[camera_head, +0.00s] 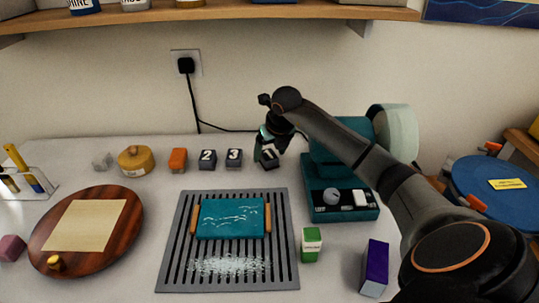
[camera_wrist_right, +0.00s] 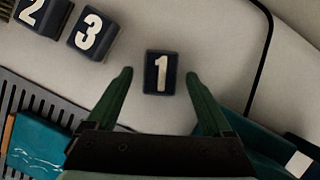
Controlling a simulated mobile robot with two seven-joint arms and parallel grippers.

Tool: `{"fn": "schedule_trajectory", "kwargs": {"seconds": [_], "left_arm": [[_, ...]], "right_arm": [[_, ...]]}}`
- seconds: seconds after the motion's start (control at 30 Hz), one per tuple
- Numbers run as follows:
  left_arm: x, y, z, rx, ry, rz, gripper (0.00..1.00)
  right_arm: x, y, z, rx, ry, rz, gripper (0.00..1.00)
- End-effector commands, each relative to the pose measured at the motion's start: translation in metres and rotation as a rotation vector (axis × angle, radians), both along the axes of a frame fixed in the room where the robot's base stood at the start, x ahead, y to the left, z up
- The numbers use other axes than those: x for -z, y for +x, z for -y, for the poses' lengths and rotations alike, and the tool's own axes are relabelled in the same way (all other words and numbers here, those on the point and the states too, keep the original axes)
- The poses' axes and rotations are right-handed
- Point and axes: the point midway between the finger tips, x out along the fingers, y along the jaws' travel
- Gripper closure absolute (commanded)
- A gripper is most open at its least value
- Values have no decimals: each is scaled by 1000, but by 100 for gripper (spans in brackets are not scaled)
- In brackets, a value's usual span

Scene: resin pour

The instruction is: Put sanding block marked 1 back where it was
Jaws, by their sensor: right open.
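The sanding block marked 1 (camera_wrist_right: 160,73) is a dark block with a white numeral, on the pale table. In the right wrist view it lies between the tips of my open right gripper (camera_wrist_right: 160,85), with a gap on each side. In the head view my right gripper (camera_head: 271,150) is over this block (camera_head: 268,162) and partly hides it. The sanding blocks marked 2 (camera_head: 208,159) and 3 (camera_head: 234,159) stand in a row to its left. They also show in the right wrist view, block 2 (camera_wrist_right: 42,14) and block 3 (camera_wrist_right: 93,32). My left gripper is not in view.
A slatted grey rack (camera_head: 172,245) carries a teal board with wooden handles (camera_head: 230,218). A teal machine (camera_head: 345,195) stands close to the right of my right gripper. An orange block (camera_head: 178,160) and a yellow tin (camera_head: 136,160) lie further left. A black cable (camera_head: 195,105) hangs behind.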

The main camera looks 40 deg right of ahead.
Motion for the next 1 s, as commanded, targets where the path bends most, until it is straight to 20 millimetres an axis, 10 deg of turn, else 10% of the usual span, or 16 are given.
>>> {"fn": "schedule_trajectory", "kwargs": {"seconds": [0.43,1.0], "left_arm": [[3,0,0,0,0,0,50],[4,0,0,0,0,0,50]], "right_arm": [[-83,-33,-10,-1,-2,3,15],[-97,-39,-12,0,0,0,15]]}}
